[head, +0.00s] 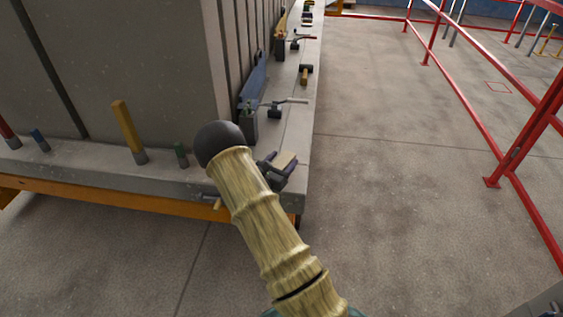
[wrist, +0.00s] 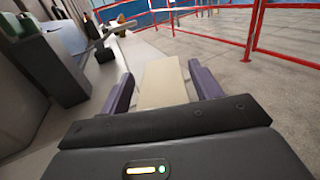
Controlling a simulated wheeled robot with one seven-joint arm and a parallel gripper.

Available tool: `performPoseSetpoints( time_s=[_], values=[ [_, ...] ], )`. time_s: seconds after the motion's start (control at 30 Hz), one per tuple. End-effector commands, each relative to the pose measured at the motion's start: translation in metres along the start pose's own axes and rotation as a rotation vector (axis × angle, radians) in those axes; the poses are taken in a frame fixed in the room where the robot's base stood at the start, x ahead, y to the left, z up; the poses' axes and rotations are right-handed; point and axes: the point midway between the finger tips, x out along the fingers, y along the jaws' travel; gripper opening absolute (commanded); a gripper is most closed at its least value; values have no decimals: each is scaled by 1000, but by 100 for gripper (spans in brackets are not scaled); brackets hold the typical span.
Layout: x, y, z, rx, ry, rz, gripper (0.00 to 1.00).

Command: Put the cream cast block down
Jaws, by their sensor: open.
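The cream cast block (wrist: 162,84) lies between the two fingers of my gripper (wrist: 162,88) in the wrist view. A gap shows between the block and the left finger, and the right finger is close to the block's other side. In the head view the block (head: 286,160) is at the near right corner of the concrete ledge (head: 297,125), with my gripper (head: 283,166) around it. My gripper is open. The block's underside is hidden, so I cannot see its contact with the ledge.
Clamps (head: 273,110) and a dark-headed hammer (head: 304,75) lie farther along the ledge. A yellow-brown post (head: 128,132) and short coloured pegs stand on the near ledge beside the grey panel (head: 110,70). Open floor (head: 400,200) and a red railing (head: 510,165) are on the right.

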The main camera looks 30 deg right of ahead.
Motion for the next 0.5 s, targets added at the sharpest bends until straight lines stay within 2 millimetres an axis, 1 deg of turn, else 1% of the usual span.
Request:
performPoseSetpoints(
  time_s=[0.07,0.17,0.5],
  values=[
    [-6,0,0,0,0,1,64],
    [-19,0,0,0,1,2,64],
    [-86,1,-1,-2,1,5,64]
  ],
)
